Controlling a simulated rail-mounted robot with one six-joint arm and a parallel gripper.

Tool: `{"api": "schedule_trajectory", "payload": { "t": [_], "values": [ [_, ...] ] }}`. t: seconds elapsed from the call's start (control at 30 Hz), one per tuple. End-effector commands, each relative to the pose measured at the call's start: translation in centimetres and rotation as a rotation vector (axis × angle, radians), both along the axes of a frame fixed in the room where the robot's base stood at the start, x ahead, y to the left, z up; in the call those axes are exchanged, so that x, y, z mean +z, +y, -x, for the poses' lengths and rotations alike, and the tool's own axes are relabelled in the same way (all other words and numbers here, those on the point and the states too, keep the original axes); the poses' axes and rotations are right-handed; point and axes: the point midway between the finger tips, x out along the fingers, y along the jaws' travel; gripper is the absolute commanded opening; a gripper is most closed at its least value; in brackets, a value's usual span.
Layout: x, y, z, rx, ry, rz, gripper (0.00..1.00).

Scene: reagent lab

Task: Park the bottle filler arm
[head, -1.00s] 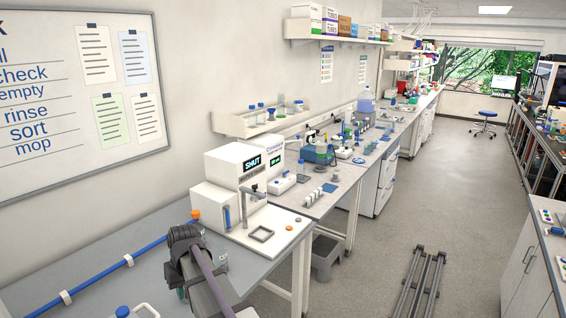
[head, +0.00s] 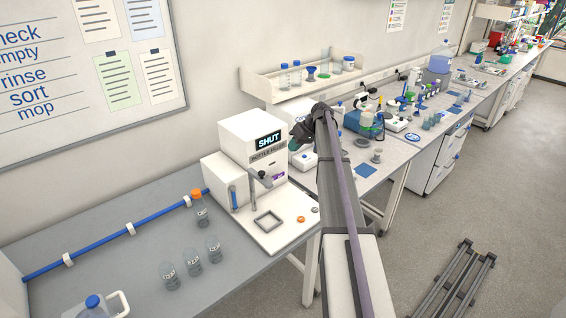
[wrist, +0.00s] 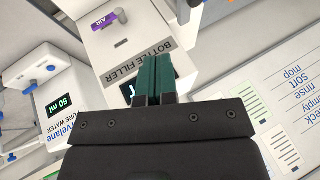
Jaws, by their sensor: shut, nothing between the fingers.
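The white bottle filler (head: 252,145) stands on the grey bench, its display reading SHUT. Its grey filler arm (head: 262,179) sticks out from the front above a pale base plate with a square frame (head: 268,221). My gripper (head: 294,143) is beside the filler's upper right corner, with its green fingertips near the display, apart from the filler arm. In the wrist view the green fingers (wrist: 160,76) are together and empty, in front of the BOTTLE FILLER label (wrist: 139,63). They hide most of the display.
Several clear bottles (head: 192,262) stand on the bench left of the filler. A white water unit (wrist: 50,100) stands beside the filler. A shelf (head: 300,88) hangs above.

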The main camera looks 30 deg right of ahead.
Motion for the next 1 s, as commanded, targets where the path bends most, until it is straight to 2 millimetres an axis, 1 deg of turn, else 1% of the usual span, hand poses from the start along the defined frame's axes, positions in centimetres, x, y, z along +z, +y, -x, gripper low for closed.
{"api": "schedule_trajectory", "payload": {
  "t": [0.27, 0.37, 0.47, 0.6, 0.8, 0.83, 0.87, 0.9, 1.0],
  "values": [
    [-0.3, 0.1, 0.0, -0.001, 0.001, 0.001, 0.00],
    [-1.2, 0.5, -0.3, 0.000, 0.002, 0.001, 0.00],
    [-2.8, 1.2, -0.7, -0.001, 0.003, 0.000, 0.00],
    [-5.6, 2.6, -1.7, 0.000, 0.002, 0.001, 0.00],
    [-9.2, 4.6, -3.1, -0.001, 0.003, 0.000, 0.00],
    [-9.5, 4.9, -3.3, -0.001, 0.003, 0.000, 0.00],
    [-8.8, 5.7, -3.0, 0.000, 0.003, 0.000, 0.00],
    [-8.8, 6.4, -2.9, 0.000, 0.002, 0.000, 0.00],
    [-8.9, 7.7, -2.8, -0.002, 0.002, -0.001, 0.00]
  ]
}}
